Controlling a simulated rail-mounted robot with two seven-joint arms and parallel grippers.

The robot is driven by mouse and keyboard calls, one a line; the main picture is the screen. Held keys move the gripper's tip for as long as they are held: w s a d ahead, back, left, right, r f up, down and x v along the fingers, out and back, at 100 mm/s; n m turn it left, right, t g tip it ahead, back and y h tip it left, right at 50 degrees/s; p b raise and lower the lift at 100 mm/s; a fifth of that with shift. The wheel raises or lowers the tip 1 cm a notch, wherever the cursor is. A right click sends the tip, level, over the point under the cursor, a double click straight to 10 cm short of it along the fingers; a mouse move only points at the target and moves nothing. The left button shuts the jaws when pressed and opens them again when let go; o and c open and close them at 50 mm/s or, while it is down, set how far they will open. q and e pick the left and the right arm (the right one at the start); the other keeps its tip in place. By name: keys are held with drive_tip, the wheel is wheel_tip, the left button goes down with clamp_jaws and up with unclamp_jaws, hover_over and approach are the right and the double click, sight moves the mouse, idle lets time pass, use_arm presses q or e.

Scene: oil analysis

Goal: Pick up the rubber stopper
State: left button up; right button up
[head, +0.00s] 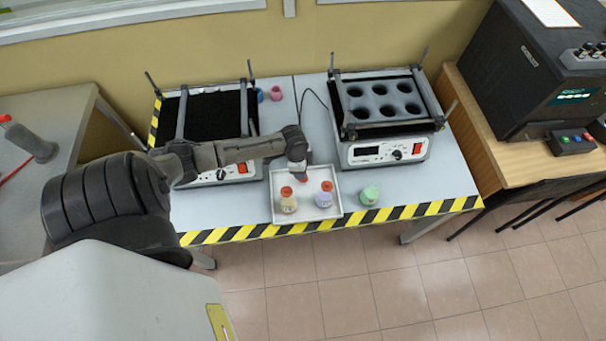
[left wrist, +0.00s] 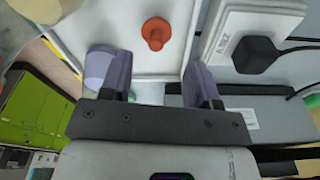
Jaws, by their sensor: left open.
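The rubber stopper (left wrist: 156,33) is orange-red, with a round flange and a narrower knob. In the left wrist view it lies on the white tray (left wrist: 75,22), apart from my fingers. In the head view my left gripper (head: 297,168) points down over the back of the tray (head: 262,204). My right gripper is not in view.
A yellowish flask (head: 288,204) and a lavender flask (head: 323,199), both with red-orange tops, stand in the tray. A green flask (head: 369,196) stands right of it. Two bench devices, one with a control panel (head: 375,152), stand behind. A striped edge (head: 410,211) borders the table.

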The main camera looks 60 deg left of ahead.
use_arm(q)
drive_tip(key=shift+w+d+f+b, duration=0.1)
drive_tip(key=shift+d+f+b, duration=0.15)
drive_tip(key=shift+f, duration=1.1)
drive_tip(key=shift+w+d+f+b, duration=0.15)
drive_tip(key=shift+f+b, duration=0.1)
drive_tip(key=shift+f, duration=1.5)
drive_tip(key=shift+c, duration=0.2)
